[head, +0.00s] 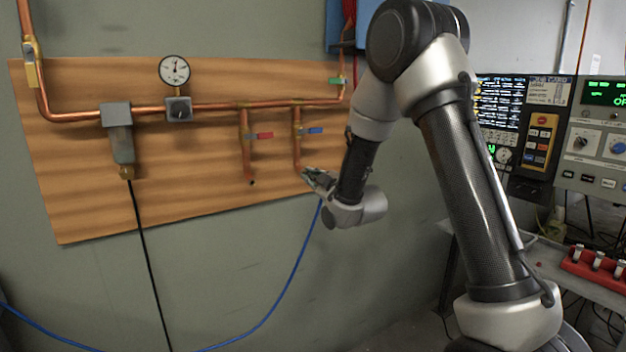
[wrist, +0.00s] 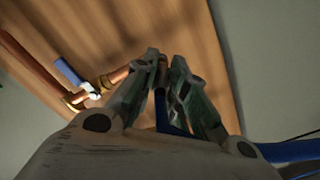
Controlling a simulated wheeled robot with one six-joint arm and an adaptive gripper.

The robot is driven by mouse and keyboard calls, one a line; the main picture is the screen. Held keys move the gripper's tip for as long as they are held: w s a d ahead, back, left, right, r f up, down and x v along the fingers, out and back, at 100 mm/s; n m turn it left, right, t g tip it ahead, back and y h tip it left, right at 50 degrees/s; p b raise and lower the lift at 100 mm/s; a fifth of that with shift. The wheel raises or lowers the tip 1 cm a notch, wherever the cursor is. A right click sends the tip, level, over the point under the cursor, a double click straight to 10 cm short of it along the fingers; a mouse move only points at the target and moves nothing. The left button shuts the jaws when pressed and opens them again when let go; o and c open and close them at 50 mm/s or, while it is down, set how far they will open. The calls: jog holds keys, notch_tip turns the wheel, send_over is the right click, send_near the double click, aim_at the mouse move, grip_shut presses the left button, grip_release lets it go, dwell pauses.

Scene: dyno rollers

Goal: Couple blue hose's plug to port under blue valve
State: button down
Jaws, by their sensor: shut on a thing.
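The blue valve (head: 315,130) sits on the right copper drop pipe (head: 297,152); its blue handle also shows in the wrist view (wrist: 69,71). My gripper (head: 312,176) is just below that pipe's lower end. In the wrist view my gripper (wrist: 166,72) is shut on the blue hose's plug (wrist: 162,66), a small brownish piece between the fingertips. The blue hose (head: 290,278) hangs down from my gripper and also shows between the fingers (wrist: 170,122). The port is hidden behind the left finger in the wrist view, so I cannot tell whether the plug touches it.
A red valve (head: 265,135) is on the neighbouring drop pipe to the left. A gauge (head: 174,70), a filter (head: 121,142) and a black hose (head: 150,265) are further left on the wooden board (head: 75,185). Instruments (head: 515,125) stand at right.

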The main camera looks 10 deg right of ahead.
jog(key=shift+w+a, duration=0.2)
jog(key=shift+w, duration=0.35)
jog(key=c, duration=1.4)
grip_release()
jog(key=shift+o, duration=0.2)
